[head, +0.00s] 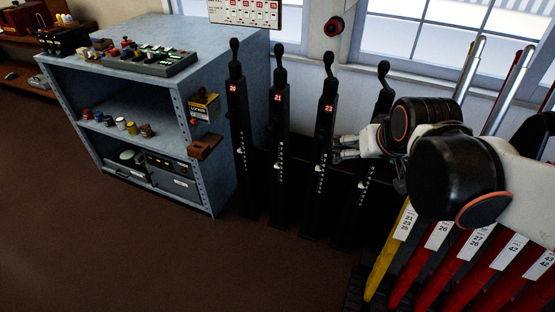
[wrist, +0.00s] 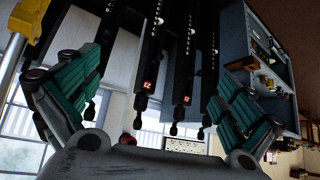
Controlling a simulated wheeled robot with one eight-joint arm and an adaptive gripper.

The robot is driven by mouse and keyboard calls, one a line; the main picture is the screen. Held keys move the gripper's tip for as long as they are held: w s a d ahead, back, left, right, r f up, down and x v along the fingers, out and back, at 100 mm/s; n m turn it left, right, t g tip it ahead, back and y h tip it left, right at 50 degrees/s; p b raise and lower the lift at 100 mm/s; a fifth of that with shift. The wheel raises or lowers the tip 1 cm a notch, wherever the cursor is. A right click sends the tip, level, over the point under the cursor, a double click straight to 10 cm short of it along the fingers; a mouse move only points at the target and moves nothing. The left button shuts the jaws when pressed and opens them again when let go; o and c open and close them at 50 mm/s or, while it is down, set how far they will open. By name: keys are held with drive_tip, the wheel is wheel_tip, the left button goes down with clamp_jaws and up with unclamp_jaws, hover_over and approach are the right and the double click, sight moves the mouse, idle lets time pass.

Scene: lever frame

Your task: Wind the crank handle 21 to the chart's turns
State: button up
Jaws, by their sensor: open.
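The crank handle 21 (head: 280,62) tops a slim black post with a red 21 plate (head: 278,98), second from the left in the row. It stands upright, with black posts on both sides. The chart (head: 245,12), a white board with red-numbered cells, is partly cut off at the top of the head view; its turn counts are too small to read. My gripper (head: 340,148) is beside the post marked 23, to the right of and lower than handle 21, holding nothing. The wrist view is upside down and shows my open gripper (wrist: 158,85) with teal finger pads and posts between them.
Handle 20 (head: 235,62) stands left of 21; handle 23 (head: 329,65) stands right of it, with another post (head: 383,75) beyond. A blue-grey shelf unit (head: 200,150) is close at the left. Yellow and red levers (head: 440,240) crowd the lower right. Brown floor is clear at lower left.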

drive_tip(key=w+a+f, duration=0.3)
drive_tip(key=w+f, duration=0.1)
drive_tip(key=w, duration=0.3)
drive_tip(key=w+a+f+n+t+y, duration=0.1)
drive_tip(key=w+a+f, duration=0.2)
drive_tip(key=w, duration=0.4)
drive_tip(key=w+a+f, duration=0.2)
drive_tip(key=w+f, duration=0.2)
drive_tip(key=w, duration=0.3)
drive_tip(key=w+a+f, duration=0.3)
drive_tip(key=w+f, duration=0.2)
drive_tip(key=f, duration=0.5)
drive_tip(key=w+a+f, duration=0.4)
drive_tip(key=f, duration=0.6)
drive_tip(key=w+a+f+n+t+y, duration=0.1)
drive_tip(key=w+a+f, duration=0.3)
drive_tip(key=f, duration=0.6)
drive_tip(key=shift+w, duration=0.85)
drive_tip(key=shift+r, duration=0.1)
